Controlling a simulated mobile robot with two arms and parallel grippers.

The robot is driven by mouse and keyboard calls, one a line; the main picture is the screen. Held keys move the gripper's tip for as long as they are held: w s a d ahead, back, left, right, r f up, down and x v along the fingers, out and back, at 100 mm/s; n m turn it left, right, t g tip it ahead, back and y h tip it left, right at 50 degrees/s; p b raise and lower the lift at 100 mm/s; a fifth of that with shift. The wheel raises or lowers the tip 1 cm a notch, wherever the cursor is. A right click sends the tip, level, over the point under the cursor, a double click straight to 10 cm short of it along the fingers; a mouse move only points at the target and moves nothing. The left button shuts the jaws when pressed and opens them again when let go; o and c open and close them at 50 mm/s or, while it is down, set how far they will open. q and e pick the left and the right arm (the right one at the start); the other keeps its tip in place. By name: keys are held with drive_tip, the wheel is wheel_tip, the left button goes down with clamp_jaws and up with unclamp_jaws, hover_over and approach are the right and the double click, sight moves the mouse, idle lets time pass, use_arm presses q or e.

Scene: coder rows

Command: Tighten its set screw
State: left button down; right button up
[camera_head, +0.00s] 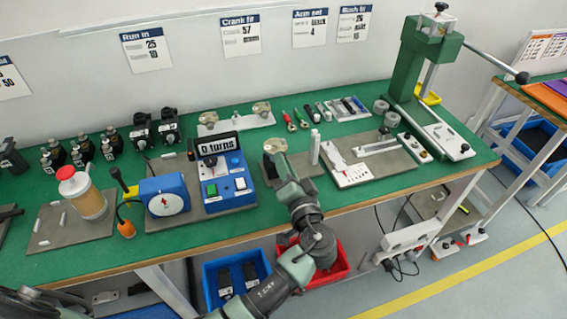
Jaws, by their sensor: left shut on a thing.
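Two black coder-like units (170,127) stand upright at the back left, with several smaller ones (78,155) farther left. A set screw is too small to make out. Several hand tools with coloured handles (303,119) lie at the back middle. My right gripper is out of view.
A green lever press (428,60) stands at the back right. A blue dial unit (164,200) and a red-capped jar (83,195) are at the left. Blue (236,277) and red bins sit below the bench.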

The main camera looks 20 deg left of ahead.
use_arm(q)
drive_tip(key=shift+d+f+m+p, duration=0.15)
drive_tip(key=shift+m+p, duration=1.85)
drive_tip(key=shift+m, duration=2.2)
drive_tip(key=shift+a+f+m+p, duration=0.15)
drive_tip(key=shift+m+p, duration=1.85)
drive_tip(key=shift+m, duration=2.2)
drive_tip(key=shift+s+d+f, duration=0.1)
drive_tip(key=c, duration=1.4)
unclamp_jaws()
drive_tip(key=shift+o, duration=0.5)
drive_tip(key=shift+r, duration=0.2)
